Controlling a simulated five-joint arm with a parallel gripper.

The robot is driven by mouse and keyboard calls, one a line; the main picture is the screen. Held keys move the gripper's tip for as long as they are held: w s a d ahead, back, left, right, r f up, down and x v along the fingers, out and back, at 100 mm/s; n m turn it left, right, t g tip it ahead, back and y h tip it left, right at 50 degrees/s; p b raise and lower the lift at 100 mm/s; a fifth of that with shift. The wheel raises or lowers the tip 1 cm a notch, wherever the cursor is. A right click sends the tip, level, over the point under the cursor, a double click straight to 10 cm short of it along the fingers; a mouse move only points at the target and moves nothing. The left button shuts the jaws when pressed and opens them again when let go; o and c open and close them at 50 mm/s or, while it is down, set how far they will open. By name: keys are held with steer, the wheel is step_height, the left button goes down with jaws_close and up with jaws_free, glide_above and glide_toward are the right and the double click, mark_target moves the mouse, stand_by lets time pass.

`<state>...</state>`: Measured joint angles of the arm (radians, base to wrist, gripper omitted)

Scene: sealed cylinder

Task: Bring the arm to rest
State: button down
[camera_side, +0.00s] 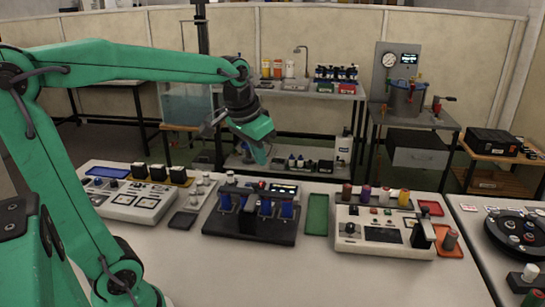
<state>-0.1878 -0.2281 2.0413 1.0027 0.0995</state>
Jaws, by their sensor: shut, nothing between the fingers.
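My gripper (262,152) hangs at the end of my green arm, above the back edge of the white table (330,275). Its fingers are shut and point down, with nothing between them. It is apart from everything on the table. The dark stand with blue parts (255,215) lies below it and toward the camera.
A white device with square keys (135,205) stands at left, and another with coloured caps (385,232) at right. A green tray (317,214) and an orange tray (447,244) lie near the latter. A black round device (515,232) stands far right. The table's front middle is clear.

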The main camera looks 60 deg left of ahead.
steer(key=s+d+f+t, duration=0.1)
steer(key=s+d, duration=0.2)
steer(key=s, duration=0.3)
steer(key=s+d+f+m, duration=0.1)
steer(key=s+d+f, duration=0.1)
steer(key=s, duration=0.4)
steer(key=shift+s+d+f+t+h, duration=0.15)
steer(key=shift+d+f+t+h, duration=0.2)
steer(key=shift+d, duration=0.45)
